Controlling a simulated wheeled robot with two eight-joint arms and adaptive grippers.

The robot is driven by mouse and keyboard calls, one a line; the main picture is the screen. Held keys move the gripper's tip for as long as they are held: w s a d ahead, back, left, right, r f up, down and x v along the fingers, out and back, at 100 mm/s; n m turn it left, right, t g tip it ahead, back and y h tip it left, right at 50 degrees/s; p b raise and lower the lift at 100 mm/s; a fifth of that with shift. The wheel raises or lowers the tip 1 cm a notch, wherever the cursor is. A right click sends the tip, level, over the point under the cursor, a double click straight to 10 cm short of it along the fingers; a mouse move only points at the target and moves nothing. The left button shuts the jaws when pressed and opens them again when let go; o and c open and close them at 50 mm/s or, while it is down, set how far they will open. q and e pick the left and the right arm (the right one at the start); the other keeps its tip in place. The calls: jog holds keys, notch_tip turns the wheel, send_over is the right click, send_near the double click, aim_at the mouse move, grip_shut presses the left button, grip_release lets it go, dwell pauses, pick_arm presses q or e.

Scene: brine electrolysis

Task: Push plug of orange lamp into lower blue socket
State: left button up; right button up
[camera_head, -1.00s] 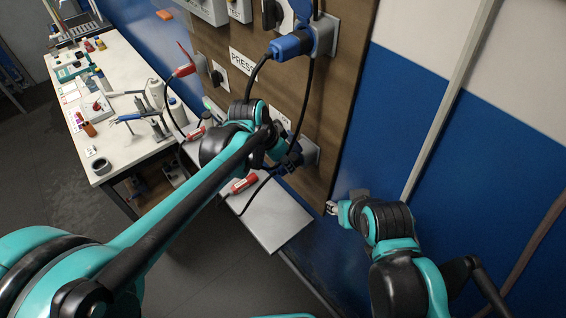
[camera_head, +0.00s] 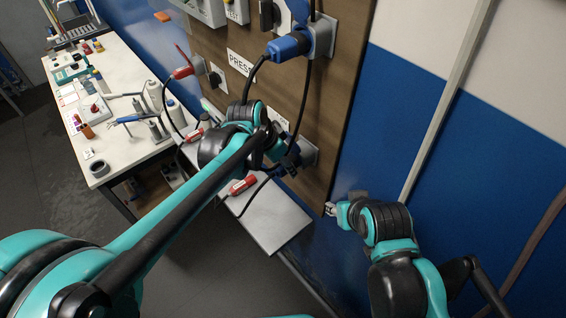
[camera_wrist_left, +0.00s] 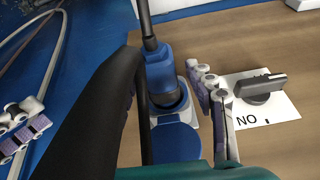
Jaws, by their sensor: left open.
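The lower blue socket (camera_wrist_left: 178,138) is on the wooden board, with its round blue lid below its mouth in the left wrist view. A blue plug (camera_wrist_left: 162,75) with a black cable points into that socket's mouth; how deep it sits I cannot tell. My left gripper (camera_head: 290,164) is at the lower socket in the head view, which it partly hides. In the left wrist view its fingers are spread wide, one at each side of the plug. My right gripper (camera_head: 331,209) is beside the board's lower right edge, too small to read. I cannot make out the orange lamp.
An upper blue socket holds another blue plug (camera_head: 289,45), whose black cable hangs down. A black knob (camera_wrist_left: 262,87) sits on a white label beside the lower socket. Red clamps, one on the grey shelf (camera_head: 277,222), are near my left arm. A cluttered white bench (camera_head: 118,152) stands left.

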pick_arm(q)
jog(key=v, duration=1.2)
jog(key=s+a+f+n+t+y+b, duration=0.1)
jog(key=s+a+f+n+b, duration=0.2)
jog(key=a+f+b, duration=0.3)
jog(key=s+a+f+n+t+y+b, duration=0.1)
jog(key=s+a+f+n+b, duration=0.3)
jog(key=f+b, duration=0.9)
jog(key=s+a+f+n+t+y+b, duration=0.1)
jog(key=s+a+f+b, duration=0.4)
jog(key=f, duration=1.4)
jog(key=a+n+t+b, duration=0.1)
jog(key=a+n+b, duration=0.1)
jog(key=a+b, duration=0.1)
jog(key=shift+s+a+f+n+t+y+b, duration=0.3)
jog(key=shift+s+a+f+n+b, duration=0.1)
jog(key=shift+b, duration=0.35)
jog(key=shift+d, duration=0.1)
